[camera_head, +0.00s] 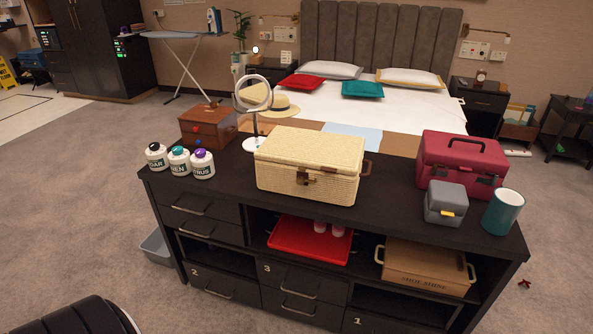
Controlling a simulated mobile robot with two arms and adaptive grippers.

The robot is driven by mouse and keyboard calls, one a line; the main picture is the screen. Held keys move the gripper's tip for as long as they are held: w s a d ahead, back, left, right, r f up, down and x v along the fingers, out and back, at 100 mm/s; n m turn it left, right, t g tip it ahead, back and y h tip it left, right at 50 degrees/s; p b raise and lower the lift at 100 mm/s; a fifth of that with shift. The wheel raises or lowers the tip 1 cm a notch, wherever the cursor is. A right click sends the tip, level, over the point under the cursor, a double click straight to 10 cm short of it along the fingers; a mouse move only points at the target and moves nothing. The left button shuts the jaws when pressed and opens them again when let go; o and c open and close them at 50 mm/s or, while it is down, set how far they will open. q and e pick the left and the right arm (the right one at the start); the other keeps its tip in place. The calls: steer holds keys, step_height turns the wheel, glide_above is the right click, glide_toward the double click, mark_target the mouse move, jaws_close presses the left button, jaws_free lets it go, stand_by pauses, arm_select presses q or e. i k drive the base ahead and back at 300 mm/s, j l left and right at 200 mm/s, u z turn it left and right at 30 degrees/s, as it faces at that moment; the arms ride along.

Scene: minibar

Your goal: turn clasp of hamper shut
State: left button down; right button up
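The hamper (275,180) is a cream woven box with its lid (312,147) down, standing on the middle of the dark cabinet top. A brown handle shows at its right end. The clasp (304,177) is a small dark brown piece on the front face near the lid seam; it is too small to tell which way it is turned. Neither of my grippers shows in the head view, and nothing touches the hamper's front.
On the dark cabinet (400,207), a round mirror (254,95) and wooden box (208,124) stand behind and left of the hamper. Labelled jars (202,164) stand left. A red case (461,163), grey box (445,204) and teal cup (503,211) stand right.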

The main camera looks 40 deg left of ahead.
mark_target(300, 180)
steer(key=u, duration=1.15)
